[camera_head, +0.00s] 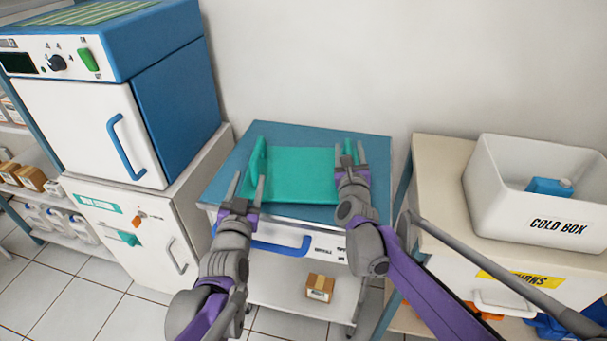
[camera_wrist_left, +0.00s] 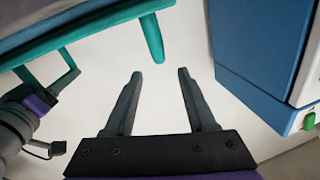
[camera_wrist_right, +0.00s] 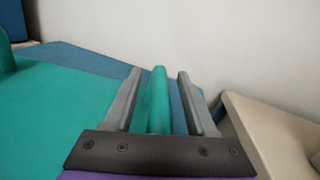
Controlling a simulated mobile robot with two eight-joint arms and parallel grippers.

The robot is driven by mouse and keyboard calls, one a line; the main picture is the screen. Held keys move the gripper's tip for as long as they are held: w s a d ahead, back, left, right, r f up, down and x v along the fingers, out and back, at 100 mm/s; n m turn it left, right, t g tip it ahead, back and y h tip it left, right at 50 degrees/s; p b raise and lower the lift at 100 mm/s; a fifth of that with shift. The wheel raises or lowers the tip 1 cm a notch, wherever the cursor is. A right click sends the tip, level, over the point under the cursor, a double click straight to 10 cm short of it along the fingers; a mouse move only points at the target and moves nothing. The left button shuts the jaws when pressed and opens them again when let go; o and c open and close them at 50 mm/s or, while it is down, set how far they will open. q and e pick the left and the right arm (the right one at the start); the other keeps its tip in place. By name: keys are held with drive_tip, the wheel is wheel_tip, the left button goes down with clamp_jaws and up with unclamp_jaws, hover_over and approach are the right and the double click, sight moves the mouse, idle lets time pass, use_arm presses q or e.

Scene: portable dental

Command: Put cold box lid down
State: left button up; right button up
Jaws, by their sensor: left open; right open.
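The teal cold box lid (camera_head: 300,178) lies on the blue top of the cart, with a raised handle at each end. The open white cold box (camera_head: 480,190) stands on the cabinet at the right. My left gripper (camera_head: 249,187) is open and empty near the lid's left handle; in the left wrist view the handle end (camera_wrist_left: 152,40) lies just beyond the fingertips. My right gripper (camera_head: 350,163) is open, its fingers on either side of the right handle (camera_wrist_right: 157,100). Contact there cannot be told.
The blue cart top (camera_head: 374,145) shows bare around the lid. A blue and white oven-like unit (camera_head: 160,90) stands at the left. A small carton (camera_head: 319,288) sits on the cart's lower shelf.

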use_arm(q)
drive_tip(key=shift+s, duration=0.1)
use_arm(e)
drive_tip(key=s, duration=1.2)
drive_tip(key=shift+a+f, duration=0.1)
drive_tip(key=shift+a, duration=0.3)
